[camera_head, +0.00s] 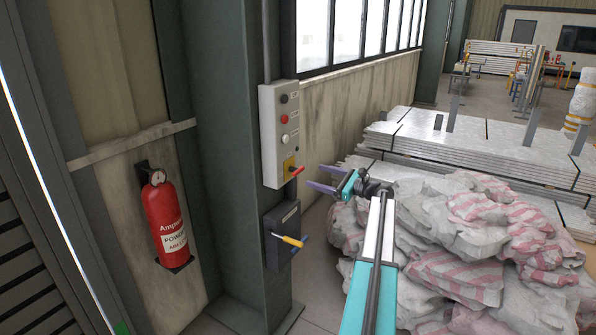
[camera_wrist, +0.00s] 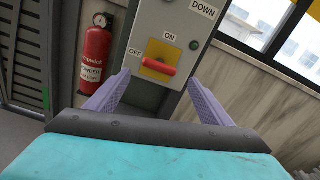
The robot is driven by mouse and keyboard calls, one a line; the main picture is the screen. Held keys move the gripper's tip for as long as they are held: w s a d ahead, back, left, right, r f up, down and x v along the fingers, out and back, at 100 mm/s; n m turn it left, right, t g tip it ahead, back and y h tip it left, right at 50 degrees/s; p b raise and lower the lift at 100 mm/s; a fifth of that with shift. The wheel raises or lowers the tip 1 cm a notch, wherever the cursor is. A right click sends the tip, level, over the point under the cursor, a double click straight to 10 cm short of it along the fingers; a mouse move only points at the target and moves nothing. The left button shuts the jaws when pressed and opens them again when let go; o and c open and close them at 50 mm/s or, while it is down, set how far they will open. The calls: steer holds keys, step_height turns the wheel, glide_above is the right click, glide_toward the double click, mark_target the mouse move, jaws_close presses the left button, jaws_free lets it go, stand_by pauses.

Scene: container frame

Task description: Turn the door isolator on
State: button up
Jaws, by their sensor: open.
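The door isolator is a red handle on a yellow plate (camera_head: 289,167) low on the grey control box (camera_head: 272,138). In the wrist view the red handle (camera_wrist: 160,67) lies roughly horizontal, with ON printed above it and OFF at its left. My gripper (camera_head: 314,176) is open and empty, just to the right of the isolator in the head view. In the wrist view the purple fingers of my gripper (camera_wrist: 158,75) stand apart, one on each side of the handle and below it in the picture. I see no contact with the handle.
A second dark box with a yellow-orange handle (camera_head: 289,240) is mounted below the control box on the green column (camera_head: 225,150). A red fire extinguisher (camera_head: 165,219) hangs at the left. Striped sacks (camera_head: 455,245) and stacked panels (camera_head: 480,150) fill the right side.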

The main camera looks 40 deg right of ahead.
mark_target(298, 171)
steer(key=p+x, duration=0.2)
steer(key=x, duration=0.7)
steer(key=shift+w+a+p, duration=0.1)
steer(key=shift+w+p, duration=0.25)
steer(key=c, duration=1)
steer(key=shift+a, duration=0.1)
